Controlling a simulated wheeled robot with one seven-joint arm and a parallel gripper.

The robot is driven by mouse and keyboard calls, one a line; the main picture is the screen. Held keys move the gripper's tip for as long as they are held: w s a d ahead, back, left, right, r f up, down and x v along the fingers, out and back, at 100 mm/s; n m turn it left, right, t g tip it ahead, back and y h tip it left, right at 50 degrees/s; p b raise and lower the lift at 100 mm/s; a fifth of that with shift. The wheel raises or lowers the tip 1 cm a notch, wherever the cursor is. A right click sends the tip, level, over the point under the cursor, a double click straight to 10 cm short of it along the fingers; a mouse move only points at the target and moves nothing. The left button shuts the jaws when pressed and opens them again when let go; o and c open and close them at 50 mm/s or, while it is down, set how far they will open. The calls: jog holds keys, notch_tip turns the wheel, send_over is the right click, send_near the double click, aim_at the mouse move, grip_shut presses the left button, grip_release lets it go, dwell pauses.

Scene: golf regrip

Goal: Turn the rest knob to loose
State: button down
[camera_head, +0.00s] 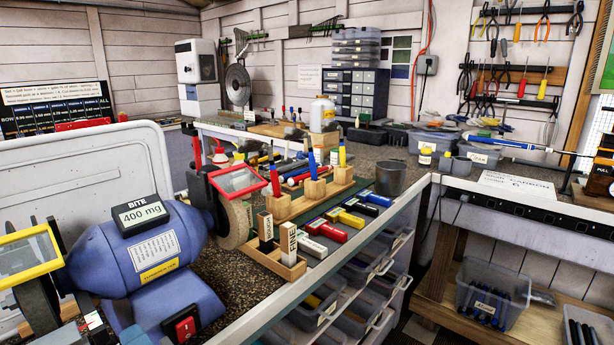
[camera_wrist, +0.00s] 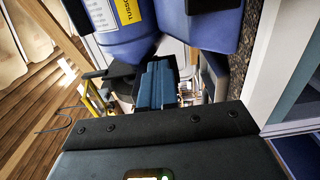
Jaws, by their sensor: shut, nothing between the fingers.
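The blue bench grinder (camera_head: 140,255) stands at the left of the head view, with a "400 mg" label on a black box on top. Its left end has a yellow-framed eye shield (camera_head: 30,255), and its right end has a wheel (camera_head: 236,222) under a red-framed shield (camera_head: 238,180). The rest knob cannot be picked out in either view. In the wrist view my gripper (camera_wrist: 160,68) is shut and empty, its dark blue fingers pointing toward the grinder's blue body (camera_wrist: 125,35). The fingers look close to the grinder; contact cannot be told.
A red switch (camera_head: 185,328) sits on the grinder's front. A wooden block with coloured tools (camera_head: 310,192) and a wooden holder of marked sticks (camera_head: 278,265) stand right of it. A grey cup (camera_head: 390,178) is near the bench edge. The floor gap right of the drawers is open.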

jog(key=shift+s+a+f+b, duration=0.25)
jog(key=shift+f+b, duration=0.1)
jog(key=shift+b, duration=1.4)
jog(key=shift+w+d, duration=0.1)
jog(key=shift+d, duration=0.05)
jog(key=b+v, duration=0.2)
jog(key=v, duration=0.4)
jog(key=shift+w+d, duration=0.35)
jog(key=shift+r, duration=0.1)
